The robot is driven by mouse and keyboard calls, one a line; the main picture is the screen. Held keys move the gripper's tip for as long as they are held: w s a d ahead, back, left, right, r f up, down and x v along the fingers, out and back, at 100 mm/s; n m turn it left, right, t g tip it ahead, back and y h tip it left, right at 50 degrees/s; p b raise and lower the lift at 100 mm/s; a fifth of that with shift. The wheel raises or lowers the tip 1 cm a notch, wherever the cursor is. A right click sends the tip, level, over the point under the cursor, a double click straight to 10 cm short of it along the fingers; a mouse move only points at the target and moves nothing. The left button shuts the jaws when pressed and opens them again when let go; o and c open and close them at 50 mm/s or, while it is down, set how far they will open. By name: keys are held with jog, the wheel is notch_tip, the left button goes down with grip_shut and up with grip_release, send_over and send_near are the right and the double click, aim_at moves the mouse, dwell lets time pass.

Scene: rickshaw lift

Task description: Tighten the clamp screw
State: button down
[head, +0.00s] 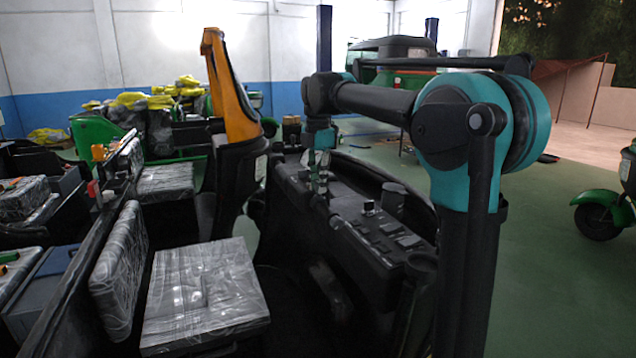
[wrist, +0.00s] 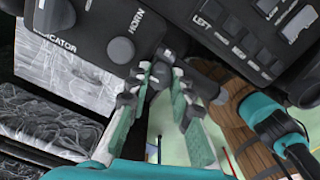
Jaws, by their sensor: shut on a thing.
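My gripper (wrist: 160,78) shows in the wrist view with its two green-padded fingers closing in toward a small dark piece, which I take to be the clamp screw (wrist: 161,73). The fingertips are on either side of it, just below the black control panel. Most of the screw is hidden between the fingers. In the head view my gripper (head: 318,172) points down at the far end of the black dashboard (head: 352,232); the screw cannot be made out there.
The panel carries a round knob (wrist: 121,50) and labelled buttons close to my fingers. A plastic-wrapped seat (head: 205,290) stands left of the dashboard, with an orange-topped pillar (head: 228,80) behind. A green vehicle (head: 602,212) is at the right; the floor between is open.

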jog(key=m, duration=1)
jog(key=shift+w, duration=0.1)
jog(key=m, duration=0.4)
jog(key=shift+w+m, duration=0.1)
jog(key=shift+m, duration=2.4)
jog(key=c, duration=1.3)
grip_release()
jog(key=shift+c, duration=0.2)
notch_tip(320, 180, up, 12)
